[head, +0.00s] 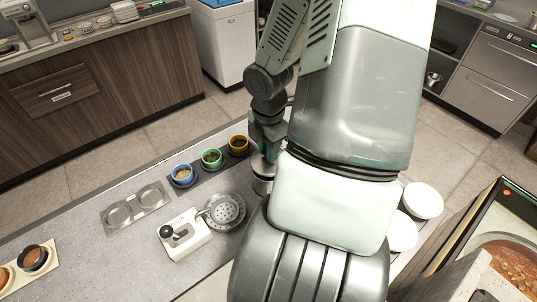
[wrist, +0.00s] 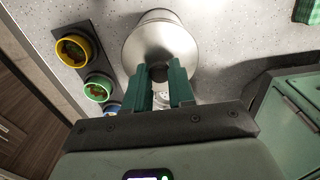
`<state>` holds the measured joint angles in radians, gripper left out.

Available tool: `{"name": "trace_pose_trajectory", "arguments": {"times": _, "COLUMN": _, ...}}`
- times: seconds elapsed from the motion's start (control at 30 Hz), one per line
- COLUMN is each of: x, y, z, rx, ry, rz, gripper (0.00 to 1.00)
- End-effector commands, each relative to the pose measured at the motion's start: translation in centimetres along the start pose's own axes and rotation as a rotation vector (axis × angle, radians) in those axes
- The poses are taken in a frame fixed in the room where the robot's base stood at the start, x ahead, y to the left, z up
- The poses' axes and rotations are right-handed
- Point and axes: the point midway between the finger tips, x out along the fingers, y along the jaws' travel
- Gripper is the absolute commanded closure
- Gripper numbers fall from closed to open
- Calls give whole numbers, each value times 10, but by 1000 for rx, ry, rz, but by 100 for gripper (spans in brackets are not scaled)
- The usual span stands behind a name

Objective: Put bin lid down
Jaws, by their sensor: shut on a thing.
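The bin lid (wrist: 165,42) is a round, shiny metal disc with a dark knob (wrist: 158,73), seen in the wrist view. My gripper (wrist: 160,72) has its two green fingers shut on that knob. A metal cylindrical shape (head: 262,187) shows below my gripper (head: 268,152) in the head view, partly hidden by my arm. I cannot tell whether the lid rests on the bin or is held just above it.
Beside the metal shape, a dark holder has yellow (head: 238,145), green (head: 211,158) and blue (head: 183,174) cups. A perforated metal disc (head: 225,210) and a white device (head: 183,236) stand nearer. A tray with two wells (head: 137,209) lies left. White bowls (head: 422,200) are right.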

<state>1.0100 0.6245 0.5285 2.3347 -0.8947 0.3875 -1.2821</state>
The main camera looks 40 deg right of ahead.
Motion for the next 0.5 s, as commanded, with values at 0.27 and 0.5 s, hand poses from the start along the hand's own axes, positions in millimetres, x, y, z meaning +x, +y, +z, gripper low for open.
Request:
{"name": "trace_pose_trajectory", "arguments": {"times": 0.27, "x": -56, "y": 0, "z": 2, "rx": 5, "ry": -4, "rz": 3, "gripper": 100}}
{"name": "trace_pose_trajectory", "arguments": {"times": 0.5, "x": -47, "y": 0, "z": 36, "rx": 11, "ry": 13, "rz": 10, "gripper": 100}}
